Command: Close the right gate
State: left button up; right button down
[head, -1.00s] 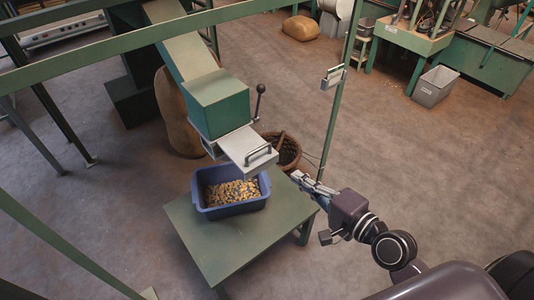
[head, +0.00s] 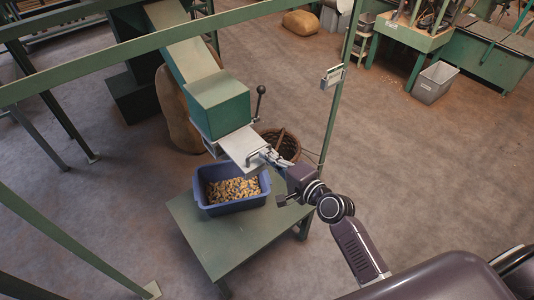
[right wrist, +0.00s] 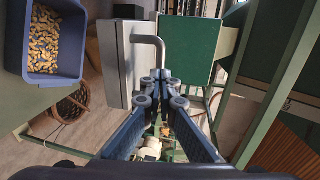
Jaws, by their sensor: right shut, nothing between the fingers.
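The gate is a pale metal slide plate (head: 238,145) with a bent bar handle, sticking out from under the green hopper box (head: 219,103). My right gripper (head: 268,154) is shut and empty, at the handle end of the plate. In the right wrist view, the gate (right wrist: 117,65) is a grey slab with its bar handle (right wrist: 153,42) just beyond my fingertips (right wrist: 160,77). I cannot tell whether the fingertips touch the handle. The gripper hides the plate's outer right corner in the head view. My left gripper is not in view.
A blue bin (head: 232,207) of nuts stands on a green table (head: 215,247) below the gate. A black-knobbed lever (head: 259,100) rises beside the hopper. A wicker basket (head: 289,146) is behind my gripper. A green post (head: 338,112) stands to the right.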

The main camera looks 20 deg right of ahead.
aim_at(247, 146)
jog(key=shift+w, duration=0.15)
jog(key=x, duration=0.3)
jog(key=r+x, duration=0.1)
jog(key=x, duration=0.3)
jog(key=r+x, duration=0.1)
jog(key=x, duration=0.2)
jog(key=shift+w+a+b, duration=0.15)
jog(key=shift+w+b, duration=0.25)
jog(key=shift+w+a, duration=0.1)
jog(key=shift+w, duration=0.25)
jog(key=shift+r, duration=0.25)
